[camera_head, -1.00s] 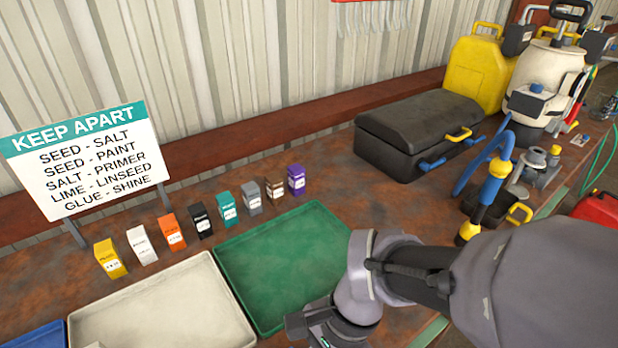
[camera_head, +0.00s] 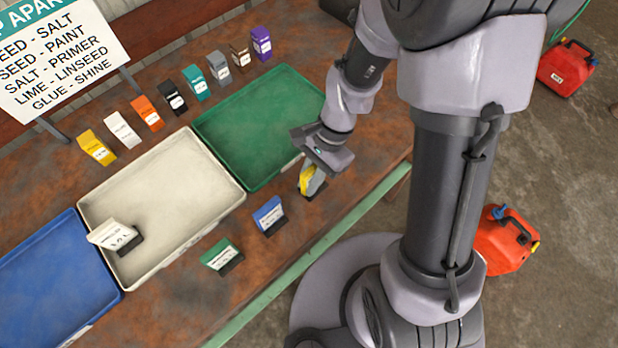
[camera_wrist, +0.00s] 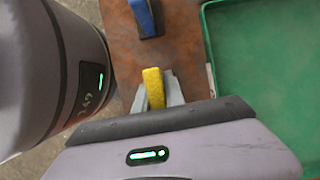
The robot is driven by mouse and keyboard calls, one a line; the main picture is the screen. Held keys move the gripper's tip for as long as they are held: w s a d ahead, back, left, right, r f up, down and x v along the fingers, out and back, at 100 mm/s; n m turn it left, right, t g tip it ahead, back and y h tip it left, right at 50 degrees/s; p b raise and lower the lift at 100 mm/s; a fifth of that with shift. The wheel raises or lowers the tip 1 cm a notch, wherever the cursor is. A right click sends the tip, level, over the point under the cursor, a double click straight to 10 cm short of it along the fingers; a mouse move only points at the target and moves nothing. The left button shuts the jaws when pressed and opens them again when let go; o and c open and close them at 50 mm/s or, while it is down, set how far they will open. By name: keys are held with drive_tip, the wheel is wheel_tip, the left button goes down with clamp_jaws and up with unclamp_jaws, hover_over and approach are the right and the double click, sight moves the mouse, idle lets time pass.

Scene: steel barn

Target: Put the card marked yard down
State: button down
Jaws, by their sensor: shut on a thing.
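In the wrist view the yellow card (camera_wrist: 153,88) stands between the two grey fingers. A blue card (camera_head: 268,214) stands on the bench left of my gripper, and a green card (camera_head: 221,254) further left. A white card (camera_head: 113,234) leans in the cream tray (camera_head: 194,212). Their print is too small to read.
A blue tray (camera_head: 112,292) lies at the left. Several coloured boxes, such as the yellow one (camera_head: 97,148), line the back below a keep-apart sign (camera_head: 68,65). The bench's green front edge (camera_head: 272,290) is close. Red cans (camera_head: 503,243) stand on the floor.

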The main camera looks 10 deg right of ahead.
drive_tip(key=shift+f, duration=0.3)
drive_tip(key=c, duration=1.4)
unclamp_jaws()
drive_tip(key=shift+r, duration=0.1)
drive_tip(key=p+v, duration=0.6)
drive_tip(key=v, duration=0.6)
drive_tip(key=s+r+n+t+h, duration=0.1)
drive_tip(key=s+r+n+t, duration=0.2)
drive_tip(key=r, duration=0.6)
drive_tip(key=s+d+r+n+t, duration=0.1)
drive_tip(key=s+r+n+t, duration=0.2)
drive_tip(key=r, duration=0.6)
drive_tip(key=shift+s+r+n+t+h, duration=0.2)
drive_tip(key=shift+s+n+t+h, duration=0.2)
drive_tip(key=shift+s+t, duration=0.7)
